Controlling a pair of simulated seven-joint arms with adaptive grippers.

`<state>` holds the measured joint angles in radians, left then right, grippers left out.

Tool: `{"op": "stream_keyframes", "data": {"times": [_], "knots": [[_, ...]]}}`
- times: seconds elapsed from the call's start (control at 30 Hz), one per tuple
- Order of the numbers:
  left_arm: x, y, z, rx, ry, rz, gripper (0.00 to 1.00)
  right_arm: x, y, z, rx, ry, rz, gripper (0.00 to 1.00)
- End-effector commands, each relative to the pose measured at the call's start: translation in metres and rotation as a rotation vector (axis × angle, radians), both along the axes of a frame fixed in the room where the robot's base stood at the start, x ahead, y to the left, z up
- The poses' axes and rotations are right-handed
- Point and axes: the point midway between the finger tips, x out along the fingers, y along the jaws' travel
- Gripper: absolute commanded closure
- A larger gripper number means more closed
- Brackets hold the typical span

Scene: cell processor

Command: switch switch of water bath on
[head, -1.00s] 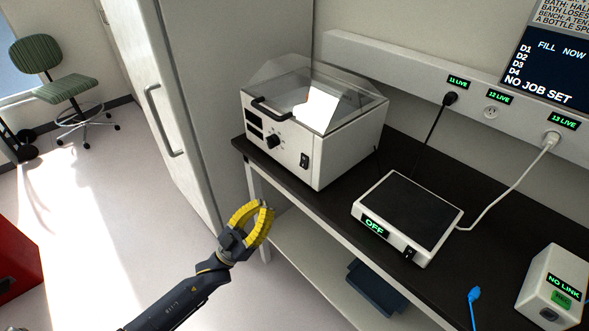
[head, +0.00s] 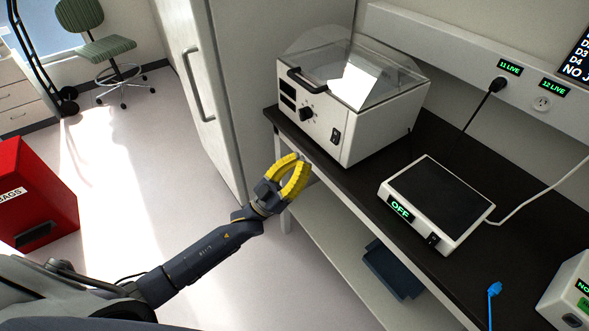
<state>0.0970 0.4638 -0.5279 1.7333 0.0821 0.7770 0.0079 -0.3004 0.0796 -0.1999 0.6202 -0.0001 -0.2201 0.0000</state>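The water bath (head: 345,105) is a white box with a clear lid, at the back of the dark bench in the head view. Its front has a dark knob (head: 306,114), small dark displays and a black rocker switch (head: 335,134) at the lower right. I cannot make out the rocker's position. My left gripper (head: 301,161), with yellow fingers, is in front of the bench edge, below and left of the switch in the picture and apart from it. Its fingertips look close together, but I cannot tell whether they meet. It holds nothing visible. My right gripper is not in view.
A flat device reading OFF (head: 437,205) sits on the bench right of the bath. A white box (head: 570,295) and a blue connector (head: 494,290) are farther right. A tall white cabinet (head: 215,80) stands left of the bench. A red bin (head: 40,190) is at far left.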

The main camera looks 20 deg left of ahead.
Motion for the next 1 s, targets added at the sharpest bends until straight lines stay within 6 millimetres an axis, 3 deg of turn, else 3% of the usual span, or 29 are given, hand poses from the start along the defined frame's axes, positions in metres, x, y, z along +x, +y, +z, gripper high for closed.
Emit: {"op": "stream_keyframes", "data": {"times": [0.3, 0.6, 1.0], "knots": [[0.034, -0.028, 0.033, 0.000, -0.002, 0.000, 1.00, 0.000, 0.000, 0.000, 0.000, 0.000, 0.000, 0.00], [0.057, -0.045, 0.027, -0.001, -0.001, 0.000, 1.00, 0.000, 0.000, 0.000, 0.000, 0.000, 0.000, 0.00], [0.062, -0.050, 0.026, 0.000, 0.000, -0.001, 1.00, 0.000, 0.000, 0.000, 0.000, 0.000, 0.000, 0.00]]}}
